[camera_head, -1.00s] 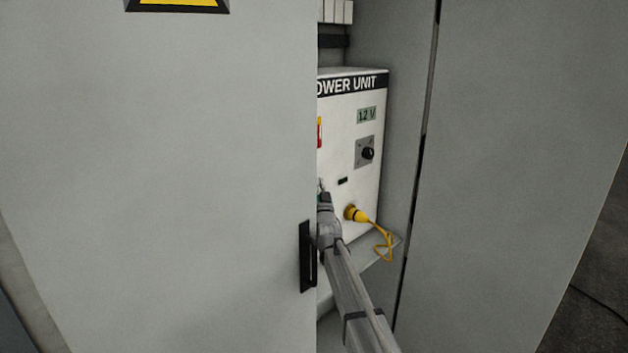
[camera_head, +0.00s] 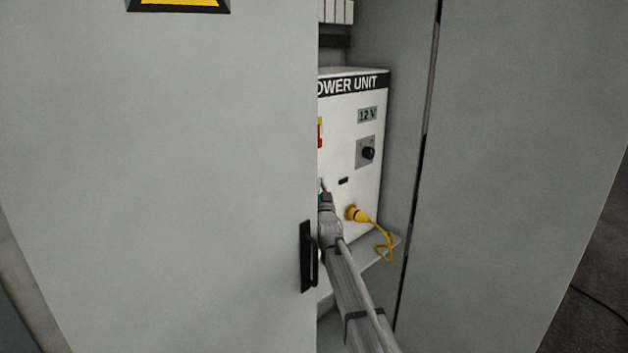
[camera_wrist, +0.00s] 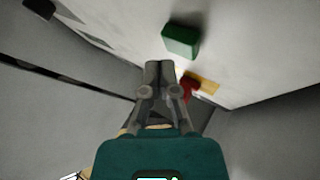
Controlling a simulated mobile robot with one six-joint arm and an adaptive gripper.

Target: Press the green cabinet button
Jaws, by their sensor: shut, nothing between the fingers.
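The green button (camera_wrist: 181,41) is a raised green block on the white panel in the wrist view. In the head view it is hidden, with the cabinet door in front of part of the panel. My gripper (camera_wrist: 160,66) is shut and empty, its fingertips just below and left of the green button in the wrist picture. A small gap shows between them in the picture; how far apart they are in depth I cannot tell. In the head view my arm reaches past the door edge, and the fingertips are hidden.
The grey cabinet door (camera_head: 170,170) with its black handle (camera_head: 306,257) stands close left of my arm. The white power unit (camera_head: 345,135) carries a 12 V display (camera_head: 367,115), a black knob (camera_head: 368,153) and a yellow plug (camera_head: 356,214). A red part (camera_wrist: 190,85) sits near the fingers.

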